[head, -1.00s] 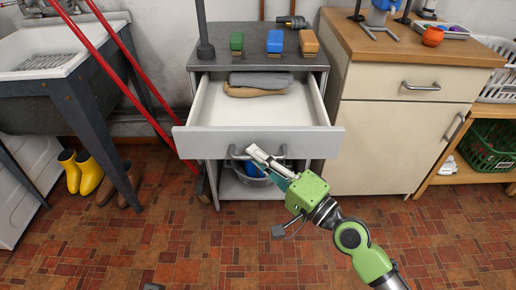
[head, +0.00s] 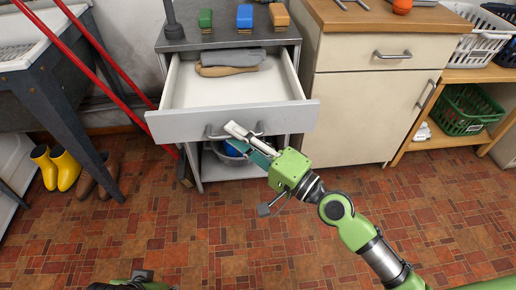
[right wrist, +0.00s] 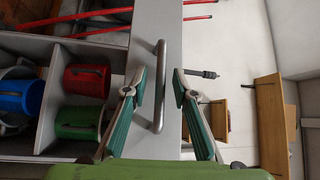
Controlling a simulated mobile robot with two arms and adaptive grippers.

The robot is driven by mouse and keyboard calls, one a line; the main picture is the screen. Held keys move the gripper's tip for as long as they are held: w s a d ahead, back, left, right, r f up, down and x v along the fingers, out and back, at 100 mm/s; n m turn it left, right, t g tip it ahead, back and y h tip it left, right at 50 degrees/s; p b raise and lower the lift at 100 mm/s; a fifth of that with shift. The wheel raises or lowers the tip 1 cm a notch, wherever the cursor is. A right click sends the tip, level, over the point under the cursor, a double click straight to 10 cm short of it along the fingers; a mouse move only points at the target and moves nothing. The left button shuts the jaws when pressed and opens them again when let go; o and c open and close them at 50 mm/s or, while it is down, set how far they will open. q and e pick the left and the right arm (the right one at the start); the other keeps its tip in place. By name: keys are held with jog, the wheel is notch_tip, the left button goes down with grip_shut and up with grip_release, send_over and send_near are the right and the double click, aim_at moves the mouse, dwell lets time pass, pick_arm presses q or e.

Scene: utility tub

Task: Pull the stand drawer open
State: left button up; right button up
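The stand drawer (head: 180,126) is pulled well out of the grey stand (head: 175,42). Its light grey front shows a curved metal handle (head: 212,134), and its inside is visible. My right gripper (head: 240,137) is at this handle. In the right wrist view the handle bar (right wrist: 158,85) runs between the two teal-padded fingers, with a gap on each side, so the gripper is open around it. A green and dark part at the bottom edge of the head view looks like my left gripper (head: 138,281); its fingers do not show clearly.
Folded grey and tan cloths (head: 230,70) lie at the back of the drawer. Green, blue and orange brushes (head: 245,17) stand on top. A beige cabinet (head: 355,110) is close on the right; red poles (head: 105,70) lean left. The tiled floor in front is clear.

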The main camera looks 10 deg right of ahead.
jog(key=v, duration=1.1)
jog(key=shift+s, duration=0.15)
jog(key=shift+d, duration=0.1)
dwell(0.3)
